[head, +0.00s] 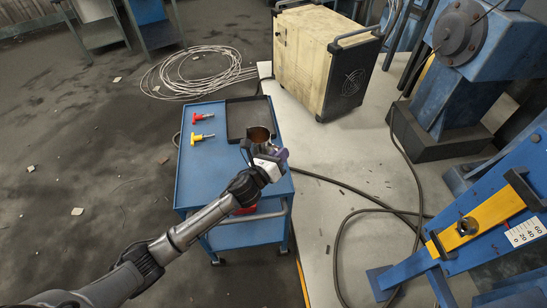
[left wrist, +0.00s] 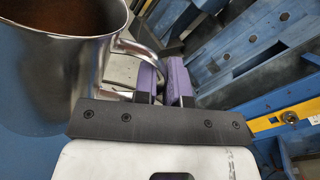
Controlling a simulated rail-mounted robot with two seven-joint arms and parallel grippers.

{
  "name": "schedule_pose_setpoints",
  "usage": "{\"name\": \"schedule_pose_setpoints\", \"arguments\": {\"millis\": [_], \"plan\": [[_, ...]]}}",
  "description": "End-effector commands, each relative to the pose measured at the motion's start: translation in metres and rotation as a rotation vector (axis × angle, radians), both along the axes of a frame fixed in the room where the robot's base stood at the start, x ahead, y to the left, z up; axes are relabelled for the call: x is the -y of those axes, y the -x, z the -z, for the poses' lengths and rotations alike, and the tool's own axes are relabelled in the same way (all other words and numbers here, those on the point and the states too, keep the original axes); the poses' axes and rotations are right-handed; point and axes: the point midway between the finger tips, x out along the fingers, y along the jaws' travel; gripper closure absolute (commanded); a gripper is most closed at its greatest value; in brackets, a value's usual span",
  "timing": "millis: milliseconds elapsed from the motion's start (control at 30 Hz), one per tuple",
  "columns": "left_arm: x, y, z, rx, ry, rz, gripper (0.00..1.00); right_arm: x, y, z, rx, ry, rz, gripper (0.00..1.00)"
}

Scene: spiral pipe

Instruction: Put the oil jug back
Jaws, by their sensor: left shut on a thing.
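The oil jug (head: 259,134) is a shiny metal jug with brown oil inside, at the right side of the blue cart's top, near a dark tray (head: 243,112). My left gripper (head: 279,156) is at the jug's near side. In the left wrist view the jug (left wrist: 75,70) fills the left, looks upright, and its handle (left wrist: 140,50) runs to the purple fingers of my gripper (left wrist: 165,82), which are shut on it. I cannot tell whether the jug's base touches the cart or tray. My right gripper is in neither view.
The blue cart (head: 205,178) also carries a red-handled tool (head: 203,117) and a yellow-handled tool (head: 202,137) at its left. A beige machine (head: 312,62) stands behind. Blue machinery (head: 465,228) and a loose cable (head: 340,240) lie to the right. The floor at left is mostly clear.

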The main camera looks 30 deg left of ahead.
Motion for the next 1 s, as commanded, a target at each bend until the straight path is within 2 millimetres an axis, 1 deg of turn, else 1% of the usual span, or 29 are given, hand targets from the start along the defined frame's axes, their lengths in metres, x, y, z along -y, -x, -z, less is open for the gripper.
{"name": "schedule_pose_setpoints", "arguments": {"millis": [33, 100, 200, 300, 567, 1000], "plan": [[-0.008, -0.001, 0.007, 0.001, -0.002, 0.000, 1.00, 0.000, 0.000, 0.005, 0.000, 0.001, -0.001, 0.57], [-0.016, -0.002, 0.010, 0.002, -0.001, 0.001, 1.00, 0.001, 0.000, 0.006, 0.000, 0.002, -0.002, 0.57], [-0.023, -0.003, 0.015, 0.001, -0.002, 0.002, 1.00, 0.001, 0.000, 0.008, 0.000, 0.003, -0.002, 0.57], [-0.027, -0.003, 0.018, 0.002, -0.001, 0.004, 1.00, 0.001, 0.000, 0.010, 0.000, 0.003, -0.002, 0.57], [-0.027, -0.003, 0.030, 0.002, 0.000, 0.004, 1.00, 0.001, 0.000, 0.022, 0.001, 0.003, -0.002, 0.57], [-0.026, -0.003, 0.069, 0.002, 0.001, 0.004, 1.00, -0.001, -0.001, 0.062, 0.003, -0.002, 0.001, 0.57]]}}
